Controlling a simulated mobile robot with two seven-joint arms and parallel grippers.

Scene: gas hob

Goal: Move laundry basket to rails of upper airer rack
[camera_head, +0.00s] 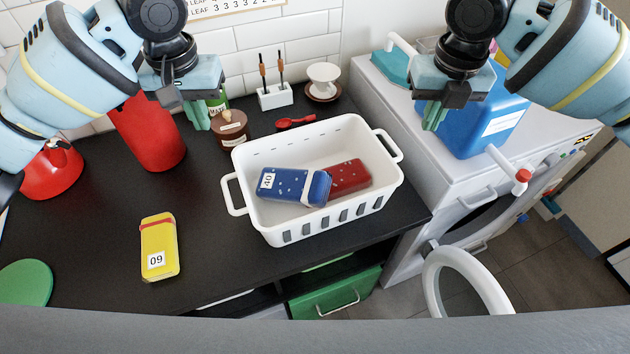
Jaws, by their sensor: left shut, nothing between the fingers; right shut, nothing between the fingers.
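A white laundry basket (283,229) with slotted sides and a loop handle at each end stands on the black counter. Inside it lie a blue box (285,184) marked 40 and a dark red box (348,178). My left gripper (199,122) is shut and empty, above the counter behind and left of the basket. My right gripper (433,118) is shut and empty, to the right of and above the basket's right handle, in front of a blue container. Neither gripper touches the basket. No airer rack can be made out.
A yellow box (158,247) marked 09 lies on the counter (213,265) left of the basket. A red cylinder (147,135), brown jar (230,130) and red spoon (296,122) are behind. A blue container (484,126) stands on the white washing machine (440,176) at right.

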